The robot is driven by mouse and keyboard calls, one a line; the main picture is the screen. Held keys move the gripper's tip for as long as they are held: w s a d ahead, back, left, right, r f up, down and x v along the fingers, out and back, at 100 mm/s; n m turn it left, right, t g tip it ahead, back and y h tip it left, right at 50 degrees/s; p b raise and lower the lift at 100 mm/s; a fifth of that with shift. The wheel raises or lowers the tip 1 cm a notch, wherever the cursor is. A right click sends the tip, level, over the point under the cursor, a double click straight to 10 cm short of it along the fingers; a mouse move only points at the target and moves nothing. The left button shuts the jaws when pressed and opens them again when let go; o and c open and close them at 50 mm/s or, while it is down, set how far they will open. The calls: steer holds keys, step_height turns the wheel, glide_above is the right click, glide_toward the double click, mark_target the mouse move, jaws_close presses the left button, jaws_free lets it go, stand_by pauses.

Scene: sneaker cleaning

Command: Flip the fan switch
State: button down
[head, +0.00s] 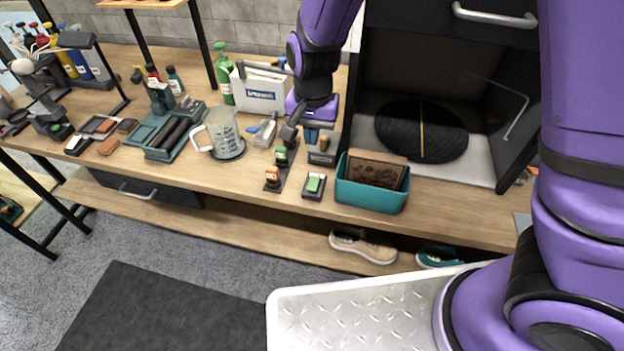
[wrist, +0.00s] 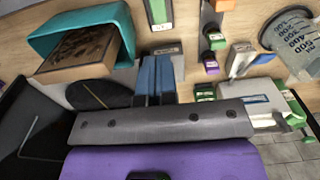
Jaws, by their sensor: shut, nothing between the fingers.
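No fan label is readable on any switch. A green rocker switch on its own dark base (head: 314,184) sits near the table's front edge; it also shows in the wrist view (wrist: 158,14). To its left, a dark strip carries an orange switch (head: 272,177) and a green switch (head: 281,155); the green one also shows in the wrist view (wrist: 213,37). My gripper (head: 312,136) points down behind these switches, with its blue-padded fingers (wrist: 155,62) together and empty. Its tips are beside a small dark block with a brown knob (head: 322,152), apart from the switches.
A teal bin holding a brown box (head: 370,203) stands right of the switches. A clear measuring jug (head: 222,135), a white box (head: 262,92) and a green bottle (head: 224,75) stand to the left. A dark open cabinet (head: 425,90) with a round black disc is at right.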

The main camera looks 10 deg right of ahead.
mark_target(310, 186)
steer(key=shift+a+f, duration=0.25)
steer(key=shift+f, duration=0.3)
steer(key=shift+f, duration=0.1)
step_height(310, 186, down, 14)
steer(key=shift+r, duration=0.1)
stand_by(0.4)
